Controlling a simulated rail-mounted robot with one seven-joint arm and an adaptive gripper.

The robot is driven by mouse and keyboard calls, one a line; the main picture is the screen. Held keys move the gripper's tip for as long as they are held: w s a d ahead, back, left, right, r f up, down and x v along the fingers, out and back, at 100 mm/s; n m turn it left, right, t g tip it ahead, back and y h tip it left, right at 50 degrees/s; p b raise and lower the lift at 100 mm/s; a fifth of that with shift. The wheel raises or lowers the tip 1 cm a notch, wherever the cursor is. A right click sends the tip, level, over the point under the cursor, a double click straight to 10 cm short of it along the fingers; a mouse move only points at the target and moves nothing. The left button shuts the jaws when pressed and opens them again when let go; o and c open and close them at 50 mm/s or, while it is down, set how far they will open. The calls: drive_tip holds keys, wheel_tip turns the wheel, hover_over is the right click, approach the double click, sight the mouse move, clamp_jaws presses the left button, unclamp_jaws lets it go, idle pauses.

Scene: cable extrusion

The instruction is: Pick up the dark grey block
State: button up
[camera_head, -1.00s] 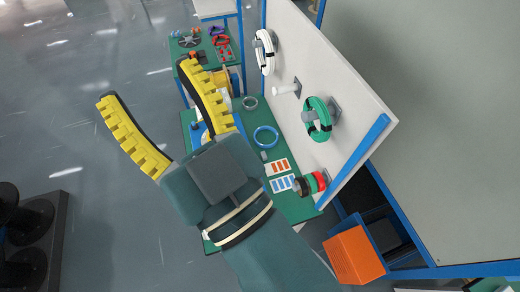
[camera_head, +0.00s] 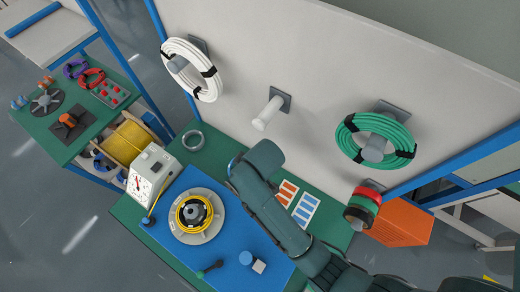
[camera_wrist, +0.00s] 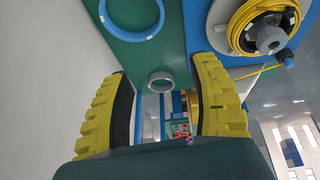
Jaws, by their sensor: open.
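I cannot clearly make out a dark grey block in either current view; my arm covers part of the green table (camera_head: 130,212) in the head view. In the wrist view, the two yellow ribbed fingers of my gripper (camera_wrist: 162,68) are wide apart, with nothing held between them. Beyond the fingers are a grey ring (camera_wrist: 162,82) and a blue ring (camera_wrist: 130,18) on the table. In the head view my fingers are hidden behind my arm.
A pale upright panel (camera_head: 300,60) carries cable coils behind the table.

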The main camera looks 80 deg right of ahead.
drive_tip(key=s+a+f+g+y+b, duration=0.1)
drive_tip(key=s+f+g+y, duration=0.1)
drive_tip(key=s+f, duration=0.65)
drive_tip(key=shift+m, duration=0.4)
drive_tip(key=f, duration=0.3)
drive_tip(key=w+f+b, duration=0.1)
drive_tip(key=f, duration=0.3)
drive_tip(key=w+f+b, duration=0.1)
drive_tip(key=f, duration=0.2)
drive_tip(key=shift+w+d+f, duration=0.2)
drive_tip(key=shift+f, duration=0.1)
drive_tip(key=f, duration=0.1)
drive_tip(key=f+b, duration=0.1)
drive_tip(key=f, duration=0.3)
drive_tip(key=shift+a+b, duration=0.25)
drive_tip(key=shift+b, duration=0.05)
drive_tip(key=shift+w+d+f, duration=0.1)
drive_tip(key=shift+w+f, duration=0.05)
drive_tip(key=shift+f, duration=0.05)
drive_tip(key=shift+c, duration=0.4)
clamp_jaws()
